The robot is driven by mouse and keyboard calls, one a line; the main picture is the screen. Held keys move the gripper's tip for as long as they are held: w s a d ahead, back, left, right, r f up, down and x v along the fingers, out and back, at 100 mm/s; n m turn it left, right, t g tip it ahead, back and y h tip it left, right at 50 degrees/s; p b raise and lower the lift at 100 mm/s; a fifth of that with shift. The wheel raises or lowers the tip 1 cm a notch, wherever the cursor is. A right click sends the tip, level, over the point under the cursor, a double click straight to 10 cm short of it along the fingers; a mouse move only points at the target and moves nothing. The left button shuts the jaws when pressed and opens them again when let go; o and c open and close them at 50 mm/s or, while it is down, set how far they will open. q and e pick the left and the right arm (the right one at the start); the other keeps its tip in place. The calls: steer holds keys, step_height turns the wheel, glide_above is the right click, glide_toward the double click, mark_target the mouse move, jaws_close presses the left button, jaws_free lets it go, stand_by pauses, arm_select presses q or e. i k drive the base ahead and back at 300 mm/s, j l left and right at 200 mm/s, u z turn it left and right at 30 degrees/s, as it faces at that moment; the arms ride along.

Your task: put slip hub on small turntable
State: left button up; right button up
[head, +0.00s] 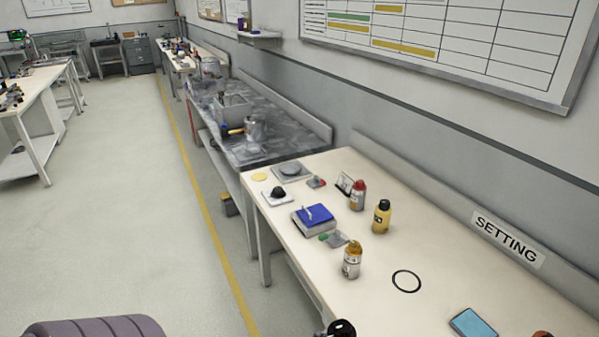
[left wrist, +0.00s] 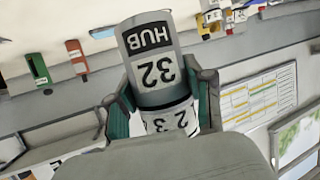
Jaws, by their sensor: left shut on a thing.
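Neither the gripper nor the hub shows clearly in the head view. In the head view a grey square plate with a round disc (head: 291,171) lies at the far end of the cream table; it looks like the small turntable. My right gripper is not in view.
A black ring mark (head: 407,281) and a blue tablet (head: 473,324) lie nearer. A black-knobbed plate (head: 278,195) is near the disc.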

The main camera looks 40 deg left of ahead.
mark_target(291, 167)
steer(key=i+j, duration=0.2)
steer(key=j, duration=0.25)
steer(key=i+j, duration=0.15)
steer(key=j, duration=0.3)
steer(key=i+j, duration=0.2)
steer(key=j, duration=0.3)
steer(key=i+j, duration=0.2)
steer(key=j, duration=0.25)
steer(key=i+j, duration=0.15)
steer(key=j, duration=0.3)
steer(key=i+j, duration=0.2)
steer(key=j, duration=0.25)
steer(key=i+j, duration=0.15)
steer(key=j, duration=0.35)
steer(key=i+j, duration=0.2)
steer(key=j, duration=0.25)
